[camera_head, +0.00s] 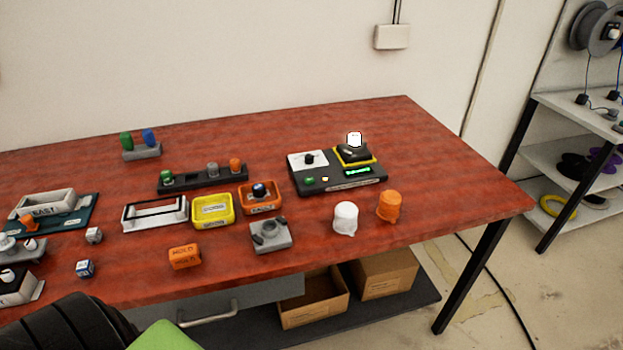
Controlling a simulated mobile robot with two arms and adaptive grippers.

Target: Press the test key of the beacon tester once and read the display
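The beacon tester (340,187) is a dark flat box on the right half of the red table. Its left part has a white panel (296,159) with a black knob (309,159). A green key (309,180) sits on its front left, beside a small pale spot that may be a lamp. Its display (358,171) is lit green at the front right; the text is too small to read. Behind the display is a yellow-edged black cradle (369,161) with a dark object and a bright white top (355,139).
A white cap (345,218) and an orange cap (390,206) stand in front of the tester. A grey block (270,236), yellow tray (213,222) and orange tray (245,204) are to its left. A dark rack (203,179) with coloured pegs lies farther left. The table right of the tester is clear.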

